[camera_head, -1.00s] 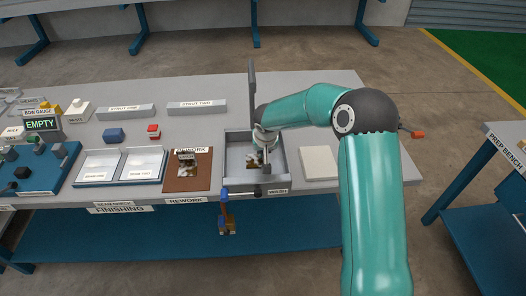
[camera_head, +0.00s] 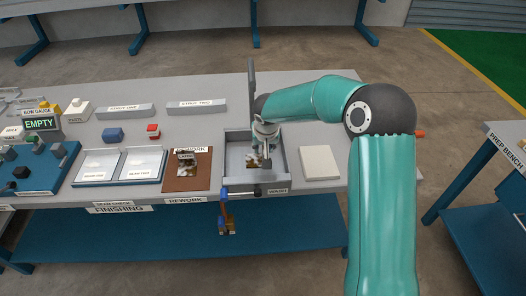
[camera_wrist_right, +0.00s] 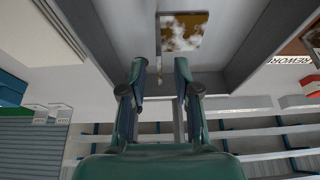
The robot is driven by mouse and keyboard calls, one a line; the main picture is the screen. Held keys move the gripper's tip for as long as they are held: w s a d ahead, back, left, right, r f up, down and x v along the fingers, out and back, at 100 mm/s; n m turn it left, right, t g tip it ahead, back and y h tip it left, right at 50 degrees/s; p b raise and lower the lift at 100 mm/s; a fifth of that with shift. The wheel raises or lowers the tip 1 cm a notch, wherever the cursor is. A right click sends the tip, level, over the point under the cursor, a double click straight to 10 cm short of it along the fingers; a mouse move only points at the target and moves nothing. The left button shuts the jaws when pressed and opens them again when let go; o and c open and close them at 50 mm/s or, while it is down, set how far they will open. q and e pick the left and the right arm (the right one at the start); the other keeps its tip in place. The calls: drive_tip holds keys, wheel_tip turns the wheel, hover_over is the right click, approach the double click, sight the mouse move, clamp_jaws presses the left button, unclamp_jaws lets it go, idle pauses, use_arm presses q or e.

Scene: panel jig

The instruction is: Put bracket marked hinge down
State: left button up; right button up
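A brown plate-like piece with white patches (camera_head: 252,161) lies in the grey wash tray (camera_head: 229,148); it also shows in the right wrist view (camera_wrist_right: 183,32). I cannot read a hinge mark on it. My right gripper (camera_head: 264,154) is low inside the tray, beside this piece, and covers part of it. In the right wrist view its two fingers (camera_wrist_right: 160,68) are apart, with a thin strip between them that neither finger visibly touches. A similar patchy piece (camera_head: 187,166) is on the brown rework mat (camera_head: 175,184). My left gripper is out of view.
A pale square block (camera_head: 319,162) stands right of the wash tray. A dark upright post (camera_head: 252,90) rises behind it, and a blue-ended bar (camera_head: 240,192) crosses its front. Two clear-backed trays (camera_head: 143,165) are left of the mat. Grey strut blocks (camera_head: 197,107) lie behind.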

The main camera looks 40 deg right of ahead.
drive_tip(key=v, duration=0.8)
drive_tip(key=shift+b, duration=0.3)
drive_tip(key=shift+s+r, duration=0.1)
drive_tip(key=shift+r, duration=0.05)
